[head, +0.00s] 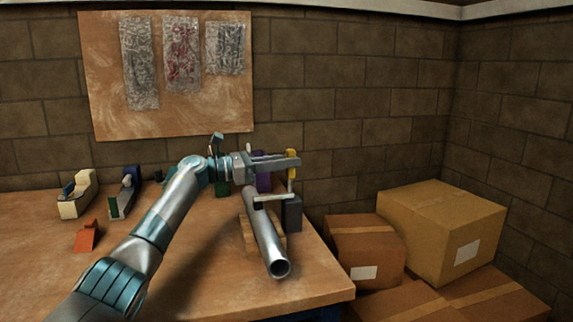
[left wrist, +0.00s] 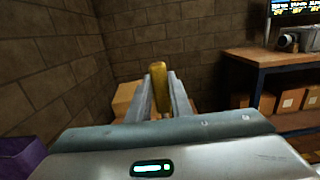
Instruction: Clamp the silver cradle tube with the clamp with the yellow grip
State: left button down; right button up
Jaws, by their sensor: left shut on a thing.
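The silver cradle tube (head: 268,240) lies slanted on a wooden cradle (head: 246,234) near the right end of the workbench, its open end facing me. My left gripper (head: 294,161) is shut on the yellow grip of the clamp (head: 291,172), above and right of the tube. The clamp's pale bar (head: 273,198) reaches across the tube's upper part, and a dark block (head: 292,213) hangs beside the tube's right side. I cannot tell whether the clamp touches the tube. In the left wrist view the yellow grip (left wrist: 158,88) stands between both fingers. My right gripper is not in view.
Purple (head: 263,184) and green (head: 221,188) items stand behind the tube, partly hidden by my arm. An orange piece (head: 87,236), a cream dispenser (head: 76,195) and another tool (head: 124,195) are at left. Cardboard boxes (head: 440,226) fill the floor right of the bench.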

pick_arm(q)
jog(key=c, duration=1.6)
grip_release()
jog(key=shift+a, duration=0.1)
jog(key=v, duration=1.2)
jog(key=shift+f, duration=0.15)
